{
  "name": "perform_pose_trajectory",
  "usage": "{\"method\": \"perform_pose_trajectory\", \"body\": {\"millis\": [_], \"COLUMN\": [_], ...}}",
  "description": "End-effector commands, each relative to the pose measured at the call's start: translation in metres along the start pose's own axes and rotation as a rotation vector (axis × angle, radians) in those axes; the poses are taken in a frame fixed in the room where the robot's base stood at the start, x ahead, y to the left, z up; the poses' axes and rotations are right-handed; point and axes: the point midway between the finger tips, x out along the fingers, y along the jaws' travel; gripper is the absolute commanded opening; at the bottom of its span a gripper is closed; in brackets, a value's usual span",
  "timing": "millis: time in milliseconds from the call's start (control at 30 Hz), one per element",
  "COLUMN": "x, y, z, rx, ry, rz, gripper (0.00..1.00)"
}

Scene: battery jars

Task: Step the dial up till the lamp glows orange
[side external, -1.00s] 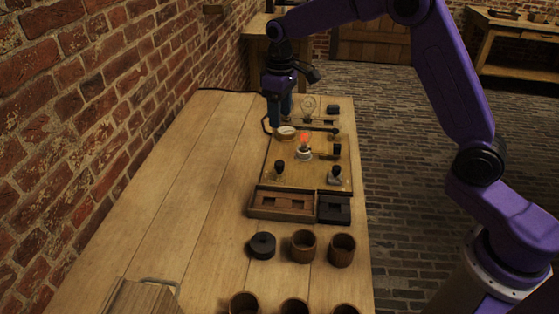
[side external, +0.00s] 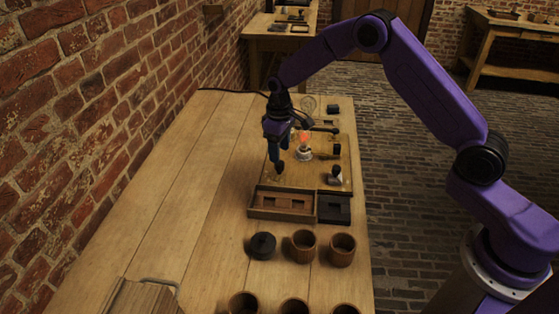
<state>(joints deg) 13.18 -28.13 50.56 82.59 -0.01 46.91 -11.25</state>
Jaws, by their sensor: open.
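The lamp (side external: 304,140) stands on the wooden board (side external: 305,180) and glows a reddish orange. A pale round piece that may be the dial was visible earlier at the board's far left; my gripper now hides that spot. My gripper (side external: 277,158) is open and points down over the left side of the board. Its fingertips are close above a small dark knob (side external: 279,170) at the near left of the board; I cannot tell whether they touch it.
Another dark-topped post (side external: 335,175) stands at the board's near right. A wooden tray (side external: 284,214) and a dark block (side external: 334,209) sit in front.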

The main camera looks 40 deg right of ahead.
Motion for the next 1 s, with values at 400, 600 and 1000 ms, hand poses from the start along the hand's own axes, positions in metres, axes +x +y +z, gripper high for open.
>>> {"method": "perform_pose_trajectory", "body": {"millis": [400, 600, 1000], "x": [0.047, 0.049, 0.049], "y": [0.0, 0.0, 0.0], "z": [0.0, 0.0, 0.0], "rx": [0.001, 0.001, 0.001], "ry": [0.001, 0.002, 0.001], "rz": [0.0, 0.0, 0.0], "gripper": [0.57, 0.57, 0.01]}}
